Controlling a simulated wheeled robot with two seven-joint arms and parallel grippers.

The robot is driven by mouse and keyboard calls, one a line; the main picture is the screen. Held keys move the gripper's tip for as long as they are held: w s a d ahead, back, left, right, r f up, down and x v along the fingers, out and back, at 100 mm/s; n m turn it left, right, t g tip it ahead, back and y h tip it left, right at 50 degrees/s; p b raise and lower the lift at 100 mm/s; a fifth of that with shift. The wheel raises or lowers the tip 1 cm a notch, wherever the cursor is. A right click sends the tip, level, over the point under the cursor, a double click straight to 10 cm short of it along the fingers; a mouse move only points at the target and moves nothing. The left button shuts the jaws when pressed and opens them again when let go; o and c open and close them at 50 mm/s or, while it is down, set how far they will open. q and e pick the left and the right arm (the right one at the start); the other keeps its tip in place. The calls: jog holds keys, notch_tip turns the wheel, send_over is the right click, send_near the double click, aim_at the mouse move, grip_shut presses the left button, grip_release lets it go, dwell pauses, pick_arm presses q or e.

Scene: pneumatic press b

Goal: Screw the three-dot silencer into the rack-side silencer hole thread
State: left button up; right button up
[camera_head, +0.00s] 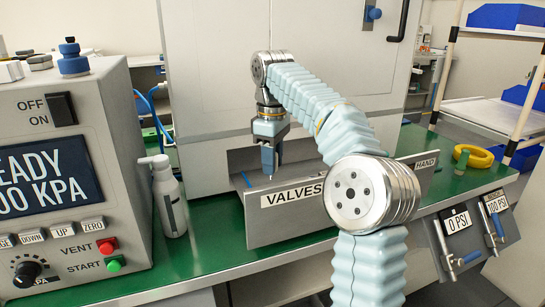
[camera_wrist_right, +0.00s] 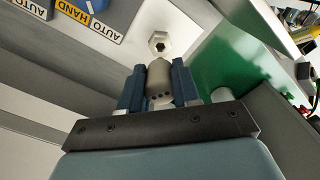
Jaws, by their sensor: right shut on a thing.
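My right gripper (camera_head: 270,160) points down behind the VALVES panel (camera_head: 285,197) in the head view. In the right wrist view its two blue fingers (camera_wrist_right: 157,75) are shut on a grey round silencer (camera_wrist_right: 159,82). Small dark dots show on the silencer's near end; they look like three. A pale hex fitting with a dark hole (camera_wrist_right: 160,43) sits just beyond the silencer's far end, roughly in line with it. I cannot tell whether they touch, or whether this is the rack-side hole. The silencer is not clear in the head view. My left gripper is not in view.
The AUTO/HAND switch plate (camera_wrist_right: 90,15) is near the fingers in the wrist view. A control box (camera_head: 70,165) and a white bottle (camera_head: 168,195) stand left on the green bench (camera_head: 210,245). A yellow ring (camera_head: 474,157) and PSI plates (camera_head: 458,222) are at right.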

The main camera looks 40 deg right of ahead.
jog(key=shift+f+b, duration=0.75)
jog(key=shift+f, duration=0.75)
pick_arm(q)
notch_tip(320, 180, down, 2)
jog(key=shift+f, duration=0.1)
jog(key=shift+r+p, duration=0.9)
pick_arm(e)
jog(key=shift+r, duration=0.1)
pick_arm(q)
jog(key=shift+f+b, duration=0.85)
pick_arm(e)
jog(key=shift+f, duration=1.6)
jog(key=o, duration=1.1)
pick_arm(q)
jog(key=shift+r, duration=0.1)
pick_arm(e)
jog(key=shift+r, duration=0.15)
notch_tip(320, 180, up, 11)
jog(key=p, duration=0.4)
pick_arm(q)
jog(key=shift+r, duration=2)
pick_arm(e)
jog(key=shift+r, duration=0.4)
